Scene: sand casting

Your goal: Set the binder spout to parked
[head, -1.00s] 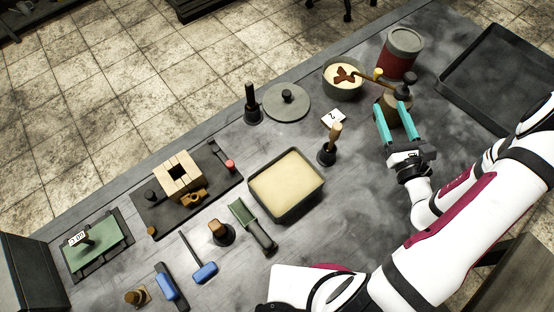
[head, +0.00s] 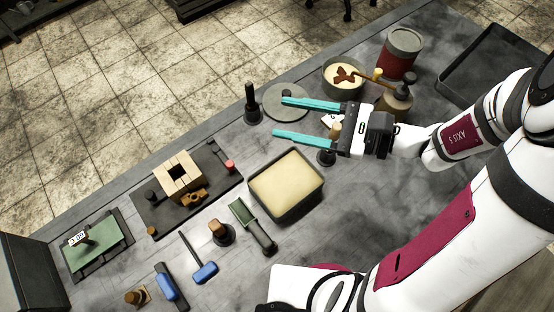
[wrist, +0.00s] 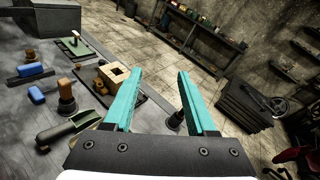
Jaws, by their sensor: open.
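The binder bottle (head: 394,108) is a brown container with a dark top, standing at the back right in the head view. Its brown spout (head: 366,80) reaches left over the rim of the bowl (head: 343,89), with a small yellow knob (head: 378,73) beside it. The bowl holds pale sand with a reddish-brown patch on it. My gripper (head: 279,116) is open and empty, left of the bottle and apart from it. Its teal fingers point left above the table, near the round grey lid. They also show in the wrist view (wrist: 159,78). The wrist view does not show the bottle.
A red can (head: 399,58) stands behind the bottle, and a black tray (head: 497,70) lies to the right. The round lid (head: 274,99), a dark-handled tool (head: 251,104) and a sand-filled pan (head: 315,205) are near my gripper. My wrist partly covers a card and a wooden-handled tool.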

